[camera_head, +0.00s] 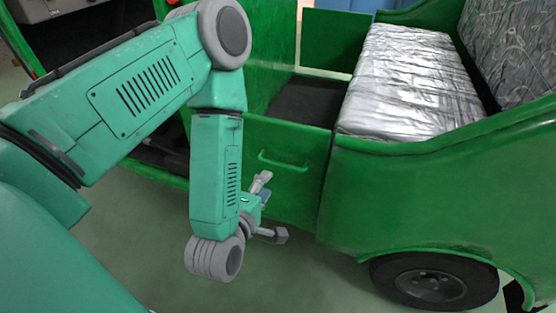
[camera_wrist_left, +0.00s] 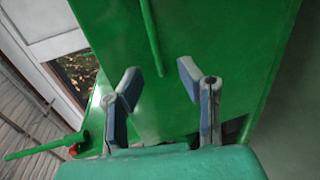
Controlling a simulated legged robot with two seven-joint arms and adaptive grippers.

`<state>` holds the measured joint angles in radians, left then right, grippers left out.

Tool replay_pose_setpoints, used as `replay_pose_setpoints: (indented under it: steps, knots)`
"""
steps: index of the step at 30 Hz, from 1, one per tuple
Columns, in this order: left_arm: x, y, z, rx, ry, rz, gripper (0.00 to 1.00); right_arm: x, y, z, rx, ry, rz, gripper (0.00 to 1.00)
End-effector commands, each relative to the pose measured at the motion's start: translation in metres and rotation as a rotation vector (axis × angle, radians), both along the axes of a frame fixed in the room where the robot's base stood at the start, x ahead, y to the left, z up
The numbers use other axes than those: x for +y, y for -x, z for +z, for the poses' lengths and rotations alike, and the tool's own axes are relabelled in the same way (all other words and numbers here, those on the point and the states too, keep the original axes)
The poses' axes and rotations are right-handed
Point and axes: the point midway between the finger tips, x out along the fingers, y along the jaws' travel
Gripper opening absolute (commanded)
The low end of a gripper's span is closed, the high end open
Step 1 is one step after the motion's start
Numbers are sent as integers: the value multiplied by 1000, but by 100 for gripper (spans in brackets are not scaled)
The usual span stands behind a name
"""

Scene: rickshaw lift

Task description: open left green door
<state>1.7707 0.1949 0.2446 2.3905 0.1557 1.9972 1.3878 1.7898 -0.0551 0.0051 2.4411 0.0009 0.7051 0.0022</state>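The green door (camera_head: 295,185) is a low panel on the side of the green rickshaw, below the open footwell. It appears shut and has a green bar handle (camera_head: 283,163) near its top. My left gripper (camera_head: 266,208) is just in front of the door, below the handle, with its fingers spread. In the left wrist view, the open fingers (camera_wrist_left: 159,72) point at the door (camera_wrist_left: 225,65), and one end of the handle (camera_wrist_left: 151,35) lies between the fingertips. No contact with the handle is visible. My right gripper is not in view.
A silver padded seat (camera_head: 412,80) is inside the rickshaw, behind the door. A black wheel (camera_head: 435,280) and green fender are at the lower right. Green floor (camera_head: 310,285) is clear below the door. The wrist view shows a green rod (camera_wrist_left: 35,149) at lower left.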

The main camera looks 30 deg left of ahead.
Motion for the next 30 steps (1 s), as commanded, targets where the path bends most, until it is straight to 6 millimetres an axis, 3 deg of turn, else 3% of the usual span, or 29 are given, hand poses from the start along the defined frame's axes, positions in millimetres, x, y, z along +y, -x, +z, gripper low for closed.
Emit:
replay_pose_setpoints:
  steps: [1,6,12,18,30]
  knots:
    - [2,-3,5,0,4,8,32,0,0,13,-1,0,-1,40]
    - [11,-17,4,-10,-13,13,32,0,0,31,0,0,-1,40]
    - [19,-60,-12,-14,-14,4,32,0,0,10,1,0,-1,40]
    - [25,-85,-17,-12,-13,4,32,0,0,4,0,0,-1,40]
    - [27,-94,-17,-8,-12,4,32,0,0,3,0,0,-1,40]
